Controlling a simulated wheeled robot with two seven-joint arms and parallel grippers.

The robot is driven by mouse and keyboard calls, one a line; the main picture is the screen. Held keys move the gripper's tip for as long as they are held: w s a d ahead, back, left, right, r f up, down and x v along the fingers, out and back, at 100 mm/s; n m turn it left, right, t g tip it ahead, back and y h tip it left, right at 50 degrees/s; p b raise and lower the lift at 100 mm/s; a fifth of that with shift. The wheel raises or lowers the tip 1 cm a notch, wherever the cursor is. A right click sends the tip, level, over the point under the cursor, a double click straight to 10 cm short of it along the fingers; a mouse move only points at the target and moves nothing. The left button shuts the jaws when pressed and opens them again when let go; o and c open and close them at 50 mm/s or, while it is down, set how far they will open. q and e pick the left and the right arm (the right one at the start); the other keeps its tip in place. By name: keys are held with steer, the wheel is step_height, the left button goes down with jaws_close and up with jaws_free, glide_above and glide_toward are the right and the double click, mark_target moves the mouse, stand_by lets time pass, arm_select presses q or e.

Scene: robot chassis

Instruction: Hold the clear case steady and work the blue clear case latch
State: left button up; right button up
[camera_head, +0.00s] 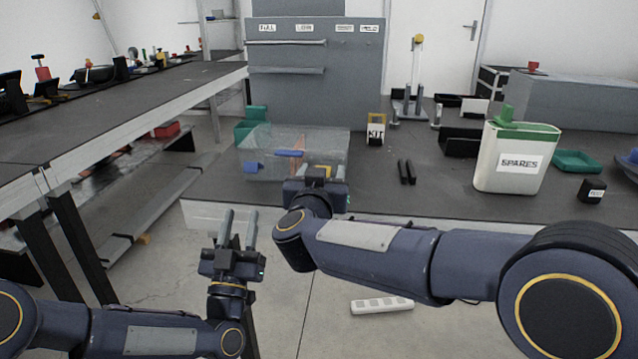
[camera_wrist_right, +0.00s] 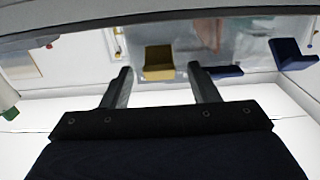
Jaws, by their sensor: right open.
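The clear case (camera_head: 318,141) is a see-through box standing on the near left part of the dark bench. The blue latch (camera_head: 253,166) sits low on its front left; a blue piece also shows at the right in the right wrist view (camera_wrist_right: 288,52). A yellow piece (camera_wrist_right: 158,62) is low on the case, an orange-red piece (camera_head: 290,153) higher up. My right gripper (camera_wrist_right: 159,69) is open in front of the case, the yellow piece appearing between its fingertips; contact is unclear. My left gripper (camera_head: 239,226) is open and empty, fingers up, below and in front of the bench edge.
A white SPARES container (camera_head: 515,163) with a green lid stands on the bench at right. Two dark bars (camera_head: 407,171) and a labelled block (camera_head: 376,131) lie right of the case. A green piece (camera_head: 250,122) is behind the case's left. A power strip (camera_head: 382,305) lies on the floor.

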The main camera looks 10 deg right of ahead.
steer(key=shift+w+d, duration=0.25)
steer(key=shift+w, duration=0.45)
jaws_close()
arm_select(q)
steer(key=shift+c, duration=0.3)
stand_by(0.4)
